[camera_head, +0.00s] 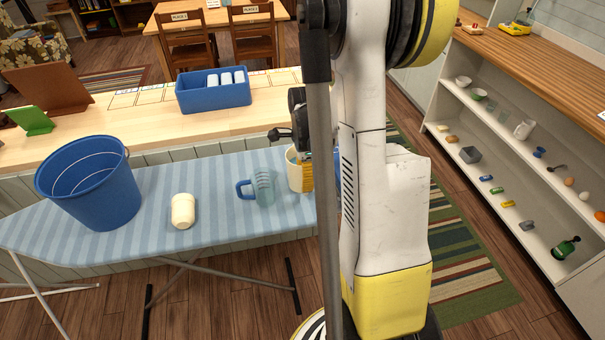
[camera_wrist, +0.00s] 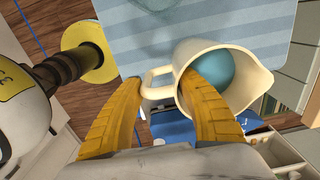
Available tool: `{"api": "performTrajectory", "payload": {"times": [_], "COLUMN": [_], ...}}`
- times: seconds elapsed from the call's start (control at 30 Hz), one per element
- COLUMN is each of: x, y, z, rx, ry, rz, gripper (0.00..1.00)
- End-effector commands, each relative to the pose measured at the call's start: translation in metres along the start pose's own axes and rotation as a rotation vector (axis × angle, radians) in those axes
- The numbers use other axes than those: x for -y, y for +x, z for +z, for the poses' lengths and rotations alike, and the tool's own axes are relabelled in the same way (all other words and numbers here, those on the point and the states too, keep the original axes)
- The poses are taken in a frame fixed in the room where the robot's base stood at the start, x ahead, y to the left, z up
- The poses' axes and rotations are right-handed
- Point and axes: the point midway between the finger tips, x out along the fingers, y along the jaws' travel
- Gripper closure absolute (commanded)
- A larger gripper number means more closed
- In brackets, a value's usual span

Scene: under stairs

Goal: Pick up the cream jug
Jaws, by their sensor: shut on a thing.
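The cream jug (camera_wrist: 255,80) shows in the wrist view with its mouth towards the camera and a smooth blue round thing (camera_wrist: 212,69) inside. My gripper (camera_wrist: 163,84) has two yellow fingers, one reaching into the jug's mouth and the other outside by its handle. The handle side of the jug is between them, and the gripper is shut on it. In the head view the cream jug (camera_head: 296,171) is at the ironing board's right end, partly hidden by my arm. I cannot tell whether it touches the board.
On the striped ironing board (camera_head: 221,222) are a clear measuring jug (camera_head: 265,187) with a blue handle, a cream cup (camera_head: 183,211) and a large blue bucket (camera_head: 90,185). A wooden counter (camera_head: 150,118) with a blue bin (camera_head: 213,97) lies behind. Shelves with small items stand at right.

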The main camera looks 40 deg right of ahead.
Motion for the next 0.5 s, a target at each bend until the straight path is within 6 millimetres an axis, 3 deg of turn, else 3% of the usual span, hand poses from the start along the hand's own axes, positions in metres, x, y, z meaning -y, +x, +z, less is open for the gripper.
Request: {"api": "performTrajectory", "payload": {"times": [0.27,0.5], "x": [-0.001,-0.001], "y": [-0.006,-0.025], "z": [0.000,0.000], "rx": [0.000,0.000], "ry": [0.000,0.000], "rz": [0.002,0.001], "gripper": [0.97,0.97]}}
